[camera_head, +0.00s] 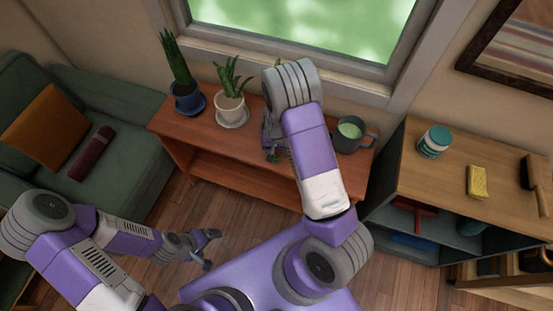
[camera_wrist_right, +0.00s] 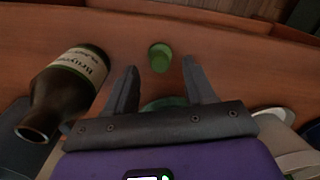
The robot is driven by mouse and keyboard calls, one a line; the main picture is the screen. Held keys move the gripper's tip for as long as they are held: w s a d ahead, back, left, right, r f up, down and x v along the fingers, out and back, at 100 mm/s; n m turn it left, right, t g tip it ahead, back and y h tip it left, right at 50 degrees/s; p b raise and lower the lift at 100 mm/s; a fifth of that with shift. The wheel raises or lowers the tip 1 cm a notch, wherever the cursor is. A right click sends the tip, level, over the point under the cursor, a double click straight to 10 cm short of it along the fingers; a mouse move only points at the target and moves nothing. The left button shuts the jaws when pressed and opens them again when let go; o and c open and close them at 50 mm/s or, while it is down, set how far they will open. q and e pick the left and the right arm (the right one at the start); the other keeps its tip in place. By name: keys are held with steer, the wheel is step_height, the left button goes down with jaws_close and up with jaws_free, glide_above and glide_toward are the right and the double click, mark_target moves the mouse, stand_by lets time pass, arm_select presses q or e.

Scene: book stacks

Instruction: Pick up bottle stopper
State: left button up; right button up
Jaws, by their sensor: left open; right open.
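The bottle stopper (camera_wrist_right: 160,57) is a small green cylinder on the brown wooden shelf top. In the right wrist view it shows between and just beyond the fingertips of my right gripper (camera_wrist_right: 160,68), which is open and empty. No contact with the stopper shows. In the head view my right gripper (camera_head: 271,152) is low over the front edge of the shelf, partly hidden by its own arm; I cannot make out the stopper for sure there. My left gripper (camera_head: 208,249) is open and empty above the floor at lower left.
A dark labelled bottle (camera_wrist_right: 68,88) is left of my right gripper in the wrist view. The wooden shelf (camera_head: 210,140) also bears a blue-potted plant (camera_head: 187,98), a white-potted plant (camera_head: 230,108) and a dark mug (camera_head: 350,134). A cabinet (camera_head: 400,160) stands at right, a green sofa (camera_head: 130,180) at left.

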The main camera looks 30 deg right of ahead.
step_height(320, 180, down, 2)
arm_select(q)
steer(key=shift+f, duration=0.3)
arm_select(e)
steer(key=shift+r, duration=0.1)
jaws_close()
